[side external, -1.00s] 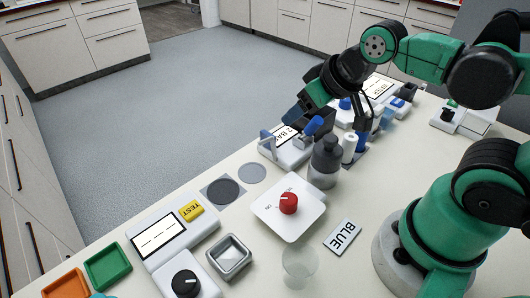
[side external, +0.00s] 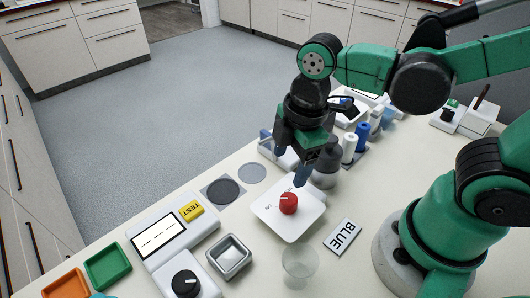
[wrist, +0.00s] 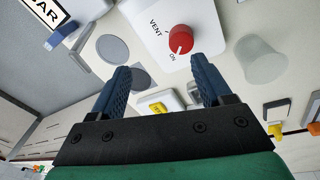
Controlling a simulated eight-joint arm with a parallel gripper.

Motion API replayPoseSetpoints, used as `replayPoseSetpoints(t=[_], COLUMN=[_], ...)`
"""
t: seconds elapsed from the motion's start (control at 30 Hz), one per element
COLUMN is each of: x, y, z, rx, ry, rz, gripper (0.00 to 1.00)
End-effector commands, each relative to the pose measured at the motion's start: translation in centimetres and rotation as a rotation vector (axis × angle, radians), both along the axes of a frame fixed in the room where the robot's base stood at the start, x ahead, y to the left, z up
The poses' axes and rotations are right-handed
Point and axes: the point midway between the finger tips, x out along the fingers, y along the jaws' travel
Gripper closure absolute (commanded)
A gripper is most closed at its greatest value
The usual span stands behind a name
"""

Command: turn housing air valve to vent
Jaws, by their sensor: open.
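The air valve is a red knob (side external: 289,203) on a white square plate (side external: 290,228). In the wrist view the red knob (wrist: 181,40) lies beyond the fingertips, between labels VENT and ON. Its white pointer line faces the ON label. My gripper (side external: 292,168) hangs above and behind the plate's far edge in the side view, apart from the knob. In the wrist view my gripper (wrist: 160,66) is open, with its two blue fingers spread and nothing between them.
A grey jar (side external: 326,165) stands close behind the plate. A clear cup (side external: 299,267) and a BLUE card (side external: 342,237) lie near it. A display box with a yellow TEST button (side external: 191,211), a metal tray (side external: 230,258) and a black knob (side external: 186,283) are to the left.

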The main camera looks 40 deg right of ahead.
Motion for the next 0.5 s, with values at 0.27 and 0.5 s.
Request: replayPoseSetpoints(t=[0.27, 0.5], x=[-1.4, -1.4], y=[1.4, 1.4], z=[-1.3, -3.4], rx=[-0.059, -0.059], ry=[0.123, 0.121], rz=[0.346, 0.342], gripper=[0.28, 0.28])
